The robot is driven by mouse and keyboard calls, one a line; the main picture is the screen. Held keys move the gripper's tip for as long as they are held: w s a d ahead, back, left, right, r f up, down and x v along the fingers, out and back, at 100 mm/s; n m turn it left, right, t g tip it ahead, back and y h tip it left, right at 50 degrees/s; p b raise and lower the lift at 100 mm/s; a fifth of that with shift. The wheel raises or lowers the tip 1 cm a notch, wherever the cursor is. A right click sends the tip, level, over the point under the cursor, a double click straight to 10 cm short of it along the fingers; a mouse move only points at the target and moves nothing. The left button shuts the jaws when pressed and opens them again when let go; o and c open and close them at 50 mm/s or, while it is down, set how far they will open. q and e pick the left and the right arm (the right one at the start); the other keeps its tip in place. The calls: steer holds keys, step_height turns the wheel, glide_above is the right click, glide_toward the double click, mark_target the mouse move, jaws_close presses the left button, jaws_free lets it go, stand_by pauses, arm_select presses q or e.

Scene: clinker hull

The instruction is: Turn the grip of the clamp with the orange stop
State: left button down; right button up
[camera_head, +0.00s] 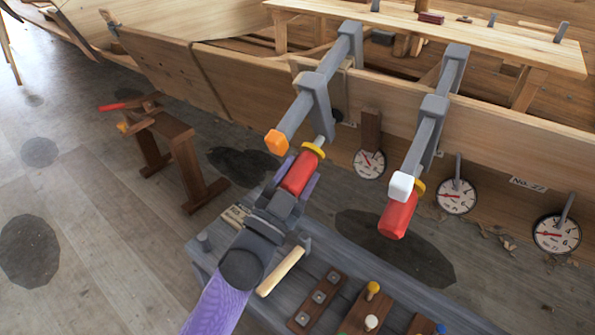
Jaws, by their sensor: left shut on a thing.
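The clamp with the orange stop (276,141) is fixed on the hull's top plank, its grey bar sloping down toward me. Its red grip (299,174) hangs below the bar, under a yellow collar (314,149). My left gripper (298,178) is shut on this red grip, with a finger on each side. Part of the grip is hidden by the gripper. A second clamp with a white stop (401,185) stands to the right, its red grip (396,216) free. My right gripper does not show.
A grey bench (440,306) below holds a wooden-handled tool (281,271) and dark wooden blocks (318,299) with pegs. Several round dials (456,196) hang along the hull plank. A small dark wooden trestle (184,160) stands at left. The floor further left is clear.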

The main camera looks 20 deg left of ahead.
arm_select(q)
steer(key=m, duration=0.4)
stand_by(0.6)
steer(key=shift+c, duration=1.4)
jaws_free()
steer(key=shift+o, duration=0.7)
steer(key=shift+p, duration=0.3)
